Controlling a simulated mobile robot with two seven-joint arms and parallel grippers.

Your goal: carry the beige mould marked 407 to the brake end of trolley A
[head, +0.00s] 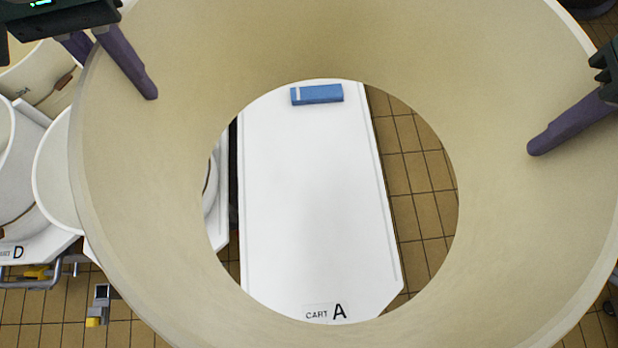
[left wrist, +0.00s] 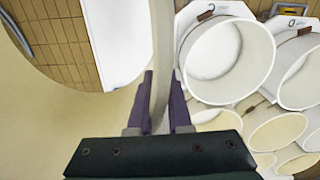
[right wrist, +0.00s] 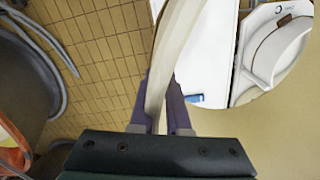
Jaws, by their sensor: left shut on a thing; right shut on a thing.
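The beige mould (head: 330,40) is a large open ring that fills most of the head view, held up above the floor. Its number does not show. My left gripper (head: 116,76) is shut on its wall at the upper left; the left wrist view shows the wall between the fingers (left wrist: 161,103). My right gripper (head: 540,140) is shut on the wall at the right, also seen in the right wrist view (right wrist: 163,103). Through the mould's opening I see trolley A (head: 310,210), white, its "CART A" label at the near end. Its brake is not visible.
A blue block (head: 318,94) lies on trolley A's far end. Trolley D (head: 48,250) stands at the left, bearing a white mould, with a yellow pedal (head: 36,272) at its near end. More white and cream moulds (left wrist: 228,60) stand close by. Tiled floor (head: 425,190) is clear right of trolley A.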

